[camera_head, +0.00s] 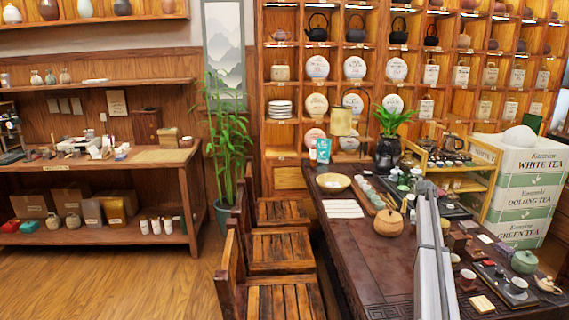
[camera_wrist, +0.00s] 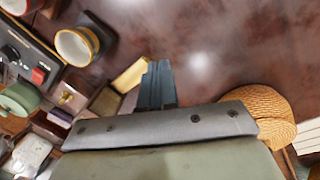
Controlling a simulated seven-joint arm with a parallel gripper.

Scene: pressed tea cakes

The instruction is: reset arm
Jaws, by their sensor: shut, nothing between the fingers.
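My gripper (camera_wrist: 157,85) shows in the wrist view as dark fingers closed together, with nothing between them. It is over the dark, glossy tea table (camera_wrist: 225,50), and its height above the top is hard to judge. In the head view my grey arm rises over the right part of the table (camera_head: 345,265), and the fingertips cannot be made out there. Round pressed tea cakes in pale wrappers, such as one cake (camera_head: 317,67), stand in the wall shelf, away from the arm.
A woven round container (camera_head: 388,222) stands left of my arm; it also shows in the wrist view (camera_wrist: 265,105). A cup (camera_wrist: 75,45), a green pot (camera_head: 523,261) and small tea things crowd the table's right side. Wooden chairs (camera_head: 282,250) line its left edge.

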